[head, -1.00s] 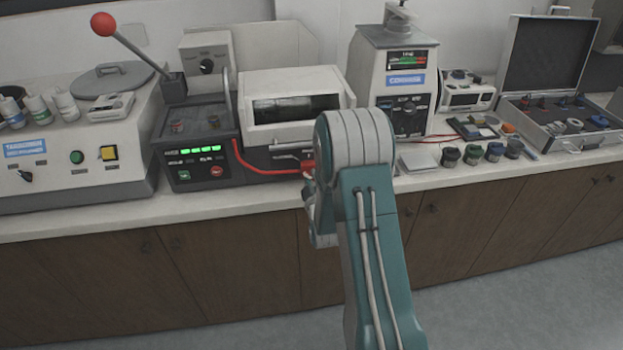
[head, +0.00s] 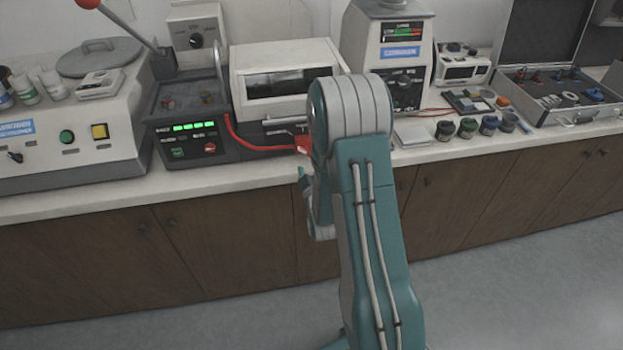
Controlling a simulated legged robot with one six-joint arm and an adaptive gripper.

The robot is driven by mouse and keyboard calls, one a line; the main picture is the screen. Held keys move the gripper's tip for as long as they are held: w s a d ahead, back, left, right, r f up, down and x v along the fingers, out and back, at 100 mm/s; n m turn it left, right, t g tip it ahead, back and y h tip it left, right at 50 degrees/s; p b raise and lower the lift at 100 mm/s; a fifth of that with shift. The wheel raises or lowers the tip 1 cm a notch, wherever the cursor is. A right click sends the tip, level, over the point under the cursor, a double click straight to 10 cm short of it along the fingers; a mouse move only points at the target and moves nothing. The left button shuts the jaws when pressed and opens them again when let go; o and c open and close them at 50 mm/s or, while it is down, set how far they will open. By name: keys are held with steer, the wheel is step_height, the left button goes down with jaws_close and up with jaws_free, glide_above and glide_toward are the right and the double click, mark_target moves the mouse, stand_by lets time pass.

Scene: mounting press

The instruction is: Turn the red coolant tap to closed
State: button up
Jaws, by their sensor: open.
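A red part (head: 304,144) that looks like the coolant tap shows at the front right of the white-lidded machine (head: 286,57), just left of my arm's big joint. A red hose (head: 245,144) runs to it along the machine's front. My arm hides its right side, and it is too small to tell which way its handle points. I cannot see whether anything touches the tap.
The grey press (head: 398,40) stands right of the white-lidded machine. Several small jars (head: 467,128) and an open case (head: 550,95) stand further right. A grinder with bottles (head: 65,130) is on the left. A narrow counter strip (head: 100,200) in front is clear.

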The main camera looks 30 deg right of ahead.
steer(key=v, duration=0.6)
steer(key=shift+s+a, duration=0.15)
steer(key=shift+s, duration=0.15)
steer(key=s+a+r+m+g+y, duration=0.25)
steer(key=a+r+g, duration=0.4)
steer(key=r, duration=0.55)
steer(key=s+a+r+m+g+y, duration=0.1)
steer(key=s+a+r+g, duration=0.1)
steer(key=s, duration=0.8)
steer(key=s+a+r+m+g+y, duration=0.1)
steer(key=s+a+r+m+g, duration=0.1)
steer(key=s+r, duration=0.4)
steer(key=s+a+g, duration=0.1)
steer(key=s+a, duration=0.1)
steer(key=s, duration=0.2)
steer(key=shift+a, duration=0.2)
steer(key=shift+w+y, duration=0.1)
steer(key=shift+y, duration=0.15)
